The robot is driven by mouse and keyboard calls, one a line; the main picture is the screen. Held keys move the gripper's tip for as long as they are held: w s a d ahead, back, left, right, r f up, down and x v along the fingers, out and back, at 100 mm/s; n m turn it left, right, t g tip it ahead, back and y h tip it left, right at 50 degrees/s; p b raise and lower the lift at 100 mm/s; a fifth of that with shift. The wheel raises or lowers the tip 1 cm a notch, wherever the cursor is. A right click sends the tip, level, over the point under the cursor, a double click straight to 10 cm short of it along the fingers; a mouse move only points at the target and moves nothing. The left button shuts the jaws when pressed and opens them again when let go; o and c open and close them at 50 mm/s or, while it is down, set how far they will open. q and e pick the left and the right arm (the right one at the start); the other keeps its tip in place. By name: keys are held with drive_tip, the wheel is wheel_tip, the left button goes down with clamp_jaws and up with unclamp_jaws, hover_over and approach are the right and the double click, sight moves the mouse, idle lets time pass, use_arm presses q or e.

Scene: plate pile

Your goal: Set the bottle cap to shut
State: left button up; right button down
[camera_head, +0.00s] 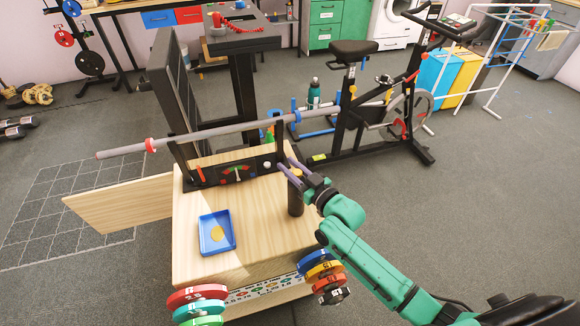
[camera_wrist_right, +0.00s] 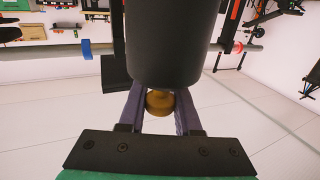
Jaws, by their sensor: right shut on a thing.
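A dark bottle (camera_head: 295,198) stands upright at the right edge of the wooden box top. It also fills the upper middle of the wrist view (camera_wrist_right: 170,45), which appears upside down. A brown-gold cap (camera_wrist_right: 159,103) shows at the bottle's mouth end, between my right gripper's (camera_wrist_right: 160,100) two purple fingers. The right gripper is shut on the cap. How far the cap is turned cannot be told. My left gripper is not in view.
A blue tray (camera_head: 204,246) holding a yellow disc (camera_head: 217,233) lies on the box top (camera_head: 265,240). A dark panel (camera_head: 235,172) with a gauge stands behind. A long barbell bar (camera_head: 215,132) crosses behind it. Coloured weight plates (camera_head: 325,270) are at the front.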

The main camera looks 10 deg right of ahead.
drive_tip(key=shift+f, duration=0.35)
drive_tip(key=c, duration=0.6)
unclamp_jaws()
drive_tip(key=shift+s, duration=0.1)
drive_tip(key=v, duration=1.4)
drive_tip(key=shift+d, duration=0.15)
drive_tip(key=shift+s, duration=0.2)
